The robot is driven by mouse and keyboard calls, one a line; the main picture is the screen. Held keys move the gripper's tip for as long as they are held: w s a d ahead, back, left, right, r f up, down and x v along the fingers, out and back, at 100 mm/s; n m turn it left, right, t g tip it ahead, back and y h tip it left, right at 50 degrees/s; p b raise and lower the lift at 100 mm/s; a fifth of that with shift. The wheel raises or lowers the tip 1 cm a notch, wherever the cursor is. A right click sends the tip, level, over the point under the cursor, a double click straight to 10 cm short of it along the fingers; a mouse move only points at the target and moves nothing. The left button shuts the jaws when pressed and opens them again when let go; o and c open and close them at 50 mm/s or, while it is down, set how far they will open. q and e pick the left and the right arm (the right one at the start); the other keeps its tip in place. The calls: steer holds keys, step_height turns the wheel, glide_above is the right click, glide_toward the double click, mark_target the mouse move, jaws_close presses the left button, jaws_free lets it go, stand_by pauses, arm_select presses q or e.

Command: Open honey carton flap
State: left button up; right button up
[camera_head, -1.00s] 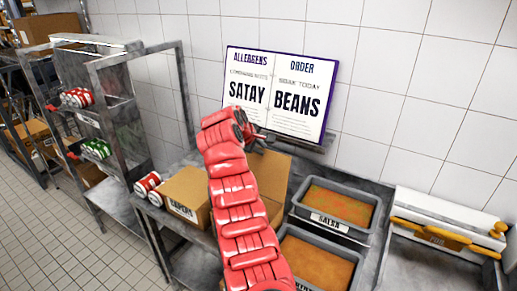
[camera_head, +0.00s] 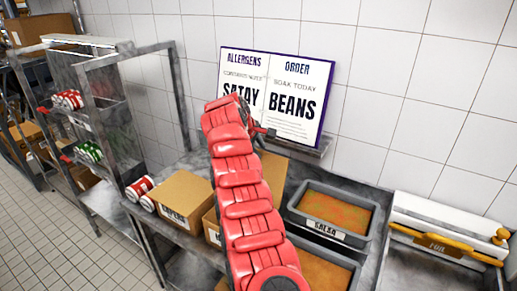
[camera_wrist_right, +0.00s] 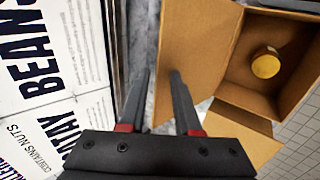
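An open cardboard carton with a yellow-lidded jar (camera_wrist_right: 265,64) inside shows in the right wrist view; one raised flap (camera_wrist_right: 198,50) and a lower flap (camera_wrist_right: 240,135) spread outward. In the head view a raised cardboard panel (camera_head: 274,172) shows right of my arm, which hides most of that carton. No honey label is readable. My right gripper (camera_wrist_right: 158,74) is open, its fingers near the raised flap's outer edge. One finger overlaps the flap in the picture; contact cannot be told. In the head view the right gripper (camera_head: 262,131) is small, before the board. My left gripper is out of view.
A closed labelled carton (camera_head: 185,196) and red-and-white cans (camera_head: 139,188) stand left of my arm. A salsa tub (camera_head: 335,209) and another tub (camera_head: 325,272) sit to the right. The allergens and order board (camera_head: 297,95) stands close behind my gripper.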

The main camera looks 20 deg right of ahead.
steer(key=shift+a+r, duration=0.1)
steer(key=shift+s+a+r+b, duration=0.1)
steer(key=shift+a+r+b, duration=0.05)
steer(key=shift+r+b, duration=0.15)
steer(key=b+v, duration=0.2)
steer(key=v, duration=1.4)
steer(key=shift+s+r, duration=0.15)
steer(key=shift+r, duration=0.1)
steer(key=shift+a, duration=0.1)
steer(key=shift+f, duration=0.1)
